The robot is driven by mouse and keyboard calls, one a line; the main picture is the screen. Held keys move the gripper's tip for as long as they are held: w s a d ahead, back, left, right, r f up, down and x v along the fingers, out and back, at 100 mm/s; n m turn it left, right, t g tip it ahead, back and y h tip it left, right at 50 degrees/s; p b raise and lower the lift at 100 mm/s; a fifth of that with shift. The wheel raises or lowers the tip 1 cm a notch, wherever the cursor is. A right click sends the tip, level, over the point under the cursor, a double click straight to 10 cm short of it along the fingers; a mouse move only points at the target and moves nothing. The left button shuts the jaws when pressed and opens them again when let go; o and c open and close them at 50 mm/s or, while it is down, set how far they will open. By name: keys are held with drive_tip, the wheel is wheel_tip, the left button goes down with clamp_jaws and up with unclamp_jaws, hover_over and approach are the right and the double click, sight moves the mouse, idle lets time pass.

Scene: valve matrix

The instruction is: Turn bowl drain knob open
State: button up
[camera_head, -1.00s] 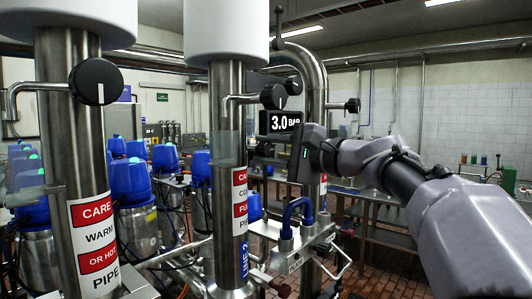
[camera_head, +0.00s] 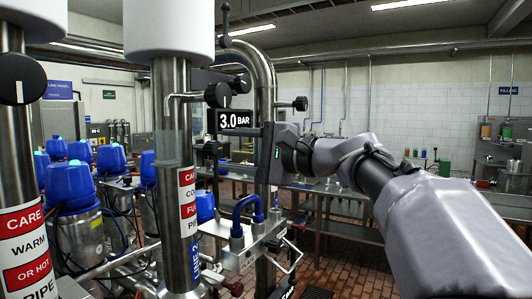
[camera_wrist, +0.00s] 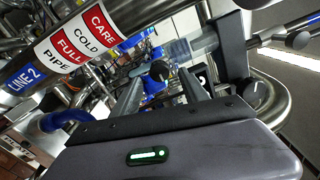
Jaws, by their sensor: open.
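A small black knob (camera_wrist: 160,70) shows in the wrist view, past the fingertips and between them. In the head view a dark knob (camera_head: 212,148) sits beside the steel pipe, left of my gripper (camera_head: 238,148). My gripper also fills the lower part of the wrist view (camera_wrist: 160,88); its two fingers are apart with nothing between them that I can see held. Whether the fingers touch the knob I cannot tell. No label reading bowl drain is legible, so I cannot confirm which knob it is.
Other black knobs are at the left (camera_head: 17,78), above the pressure display (camera_head: 218,95) and on the curved pipe (camera_head: 300,103). The 3.0 BAR display (camera_head: 235,121) is just above my gripper. The labelled LINE 2 pipe (camera_head: 176,130) stands close on the left.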

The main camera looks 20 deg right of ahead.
drive_tip(key=v, duration=1.2)
drive_tip(key=shift+s+p, duration=0.2)
drive_tip(key=shift+p, duration=0.25)
drive_tip(key=s+a+f+n+g+h, duration=0.2)
drive_tip(key=s+a+f+g, duration=0.2)
drive_tip(key=a+f, duration=0.55)
drive_tip(key=s+a+f+n+g+h, duration=0.1)
drive_tip(key=s+a+f+g+h, duration=0.15)
drive_tip(key=s+a+f, duration=0.65)
drive_tip(key=s+d+f+n+g+h, duration=0.1)
drive_tip(key=s+d+f+n+h, duration=0.1)
drive_tip(key=f, duration=0.6)
drive_tip(key=s+d+f+n+g+h, duration=0.1)
drive_tip(key=s+d+f+n+h, duration=0.1)
drive_tip(key=f, duration=0.7)
drive_tip(key=shift+s+n, duration=0.9)
drive_tip(key=shift+s, duration=0.25)
